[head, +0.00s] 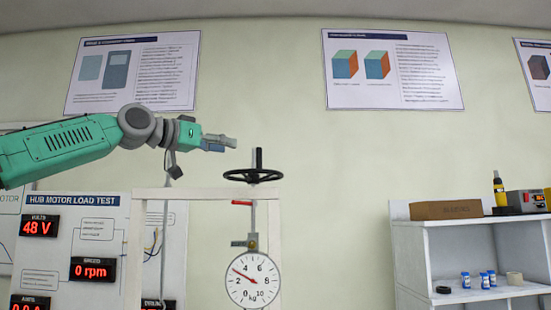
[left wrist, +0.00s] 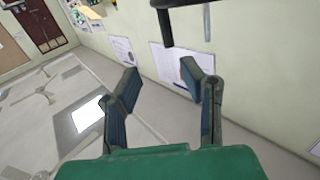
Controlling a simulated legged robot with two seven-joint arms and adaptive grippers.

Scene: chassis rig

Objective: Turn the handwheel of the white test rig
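The black handwheel (head: 253,176) lies flat on top of the white test rig (head: 133,240), with an upright handle (head: 258,158) on its rim. My left gripper (head: 226,144) is up and to the left of the wheel, its fingers pointing right towards the handle with a gap between. In the left wrist view the gripper (left wrist: 160,74) is open, with nothing between its two fingers. A dark handle (left wrist: 165,28) and part of the wheel show at the top edge there, beyond the fingertips. My right gripper is not in view.
A round dial gauge marked kg (head: 253,281) hangs below the wheel. A load test panel (head: 75,250) with red displays stands at the left. A white shelf (head: 420,250) with small items stands at the right. Posters hang on the wall behind.

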